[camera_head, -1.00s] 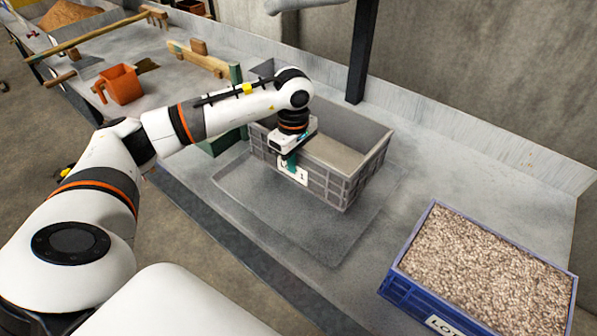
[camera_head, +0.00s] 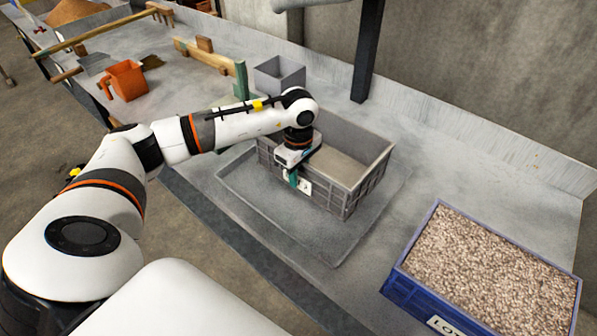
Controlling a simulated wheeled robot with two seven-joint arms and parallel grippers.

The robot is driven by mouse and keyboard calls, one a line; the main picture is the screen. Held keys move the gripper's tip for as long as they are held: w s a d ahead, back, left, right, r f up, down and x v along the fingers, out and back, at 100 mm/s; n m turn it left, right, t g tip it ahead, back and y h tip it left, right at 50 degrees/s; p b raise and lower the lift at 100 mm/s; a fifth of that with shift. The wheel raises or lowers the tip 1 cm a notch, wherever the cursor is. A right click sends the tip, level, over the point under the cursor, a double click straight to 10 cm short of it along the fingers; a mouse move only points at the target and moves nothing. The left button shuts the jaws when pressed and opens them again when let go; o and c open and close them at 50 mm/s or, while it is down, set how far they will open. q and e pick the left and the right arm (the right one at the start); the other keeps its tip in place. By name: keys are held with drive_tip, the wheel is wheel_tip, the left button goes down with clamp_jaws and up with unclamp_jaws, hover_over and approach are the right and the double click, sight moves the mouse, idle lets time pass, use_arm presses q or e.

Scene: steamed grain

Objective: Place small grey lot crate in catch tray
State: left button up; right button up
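The grey lot crate (camera_head: 368,182) is an open-topped box with ribbed walls and a white label (camera_head: 304,187) on its near side. It stands upright over the catch tray (camera_head: 318,235), a shallow dark grey rectangle on the bench, towards the tray's back part. I cannot tell whether its base touches the tray floor. My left gripper (camera_head: 291,176) points down at the crate's near wall, left of the label. A green finger shows outside the wall; the inner finger is hidden. It appears shut on that wall. My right gripper is out of view.
A blue crate (camera_head: 400,291) full of pale grain stands at the front right. A small grey bin (camera_head: 279,75) stands behind the lot crate, near a dark upright post (camera_head: 368,50). An orange jug (camera_head: 126,80) and wooden tools lie to the left.

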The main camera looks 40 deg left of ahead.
use_arm(q)
drive_tip(key=shift+r, duration=0.25)
wheel_tip(320, 180, up, 12)
drive_tip(key=shift+f, duration=0.1)
idle(0.8)
